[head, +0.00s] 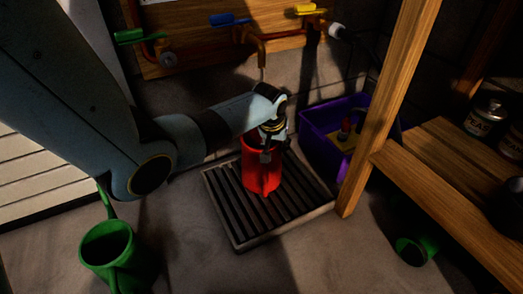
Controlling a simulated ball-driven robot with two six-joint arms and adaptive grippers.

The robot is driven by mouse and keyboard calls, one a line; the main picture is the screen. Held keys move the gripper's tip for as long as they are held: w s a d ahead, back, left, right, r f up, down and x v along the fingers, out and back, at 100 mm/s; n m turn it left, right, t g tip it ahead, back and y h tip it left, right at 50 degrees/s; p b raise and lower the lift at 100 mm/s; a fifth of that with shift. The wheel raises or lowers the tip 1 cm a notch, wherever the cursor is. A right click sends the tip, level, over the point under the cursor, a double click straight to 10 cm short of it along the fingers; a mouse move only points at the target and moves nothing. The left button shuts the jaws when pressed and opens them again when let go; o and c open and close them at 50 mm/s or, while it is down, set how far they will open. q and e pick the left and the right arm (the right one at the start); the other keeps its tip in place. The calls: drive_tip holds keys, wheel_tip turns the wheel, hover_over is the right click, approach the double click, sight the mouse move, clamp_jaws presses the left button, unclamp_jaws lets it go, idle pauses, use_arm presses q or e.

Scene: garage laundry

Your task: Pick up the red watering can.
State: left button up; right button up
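The red watering can (262,177) stands upright on a dark slatted drain grate in the middle of the head view. My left arm comes in from the upper left, and my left gripper (268,150) is at the can's top, overlapping its rim. The wrist hides part of the can's upper side. The fingers are small and dark here, so I cannot tell whether they are open or closed on the can. My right gripper is not in view.
The drain grate (229,213) has a raised pale rim. A green watering can (107,243) stands at the lower left. A purple bin (318,152) sits behind right, beside a wooden shelf (447,190). A green cup-like object (413,251) lies below the shelf. Taps and pipes line the wall.

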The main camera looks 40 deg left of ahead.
use_arm(q)
clamp_jaws()
drive_tip(key=shift+w+r, duration=0.1)
idle(0.4)
